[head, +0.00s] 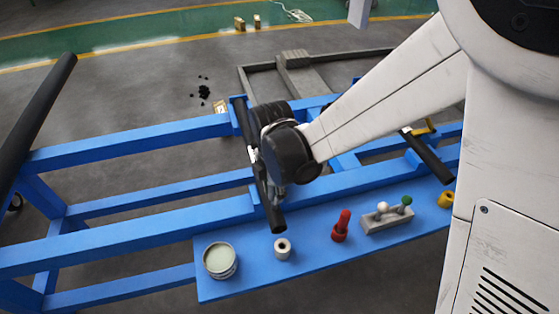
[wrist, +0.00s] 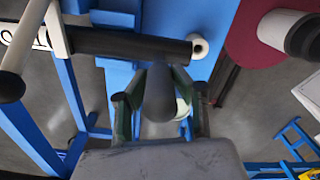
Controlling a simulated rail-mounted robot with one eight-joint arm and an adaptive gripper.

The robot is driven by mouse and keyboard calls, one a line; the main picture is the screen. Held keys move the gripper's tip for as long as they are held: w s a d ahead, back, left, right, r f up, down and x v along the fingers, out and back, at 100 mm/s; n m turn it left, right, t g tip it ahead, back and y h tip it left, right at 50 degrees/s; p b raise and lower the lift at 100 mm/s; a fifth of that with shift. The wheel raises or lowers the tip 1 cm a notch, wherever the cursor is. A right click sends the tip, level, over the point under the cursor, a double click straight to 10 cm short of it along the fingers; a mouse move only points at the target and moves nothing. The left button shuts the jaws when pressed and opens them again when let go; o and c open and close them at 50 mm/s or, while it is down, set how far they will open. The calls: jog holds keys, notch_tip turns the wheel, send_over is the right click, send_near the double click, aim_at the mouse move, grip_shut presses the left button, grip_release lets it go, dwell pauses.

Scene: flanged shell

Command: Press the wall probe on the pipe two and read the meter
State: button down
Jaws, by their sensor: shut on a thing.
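Three dark pipes lie across a blue rack (head: 130,142): one at the left (head: 35,115), one in the middle (head: 268,195) and one at the right (head: 430,157). I see no number on them. My gripper (head: 262,150) is at the middle pipe, largely hidden by my dark wrist. In the wrist view my gripper (wrist: 161,108) is shut on a dark grey, round-ended thing (wrist: 160,92), which may be the wall probe. A dark pipe (wrist: 130,45) passes just beyond it. Contact with the pipe cannot be told. No meter reading is legible.
A blue shelf (head: 300,284) along the rack's front holds a tin (head: 220,261), a white roll (head: 282,249), a red tool (head: 341,226), a grey block with white and green knobs (head: 388,219) and a yellow roll (head: 446,200). Floor behind the rack is mostly open.

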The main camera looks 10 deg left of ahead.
jog(key=shift+r+p, duration=2.1)
jog(key=shift+r, duration=1.35)
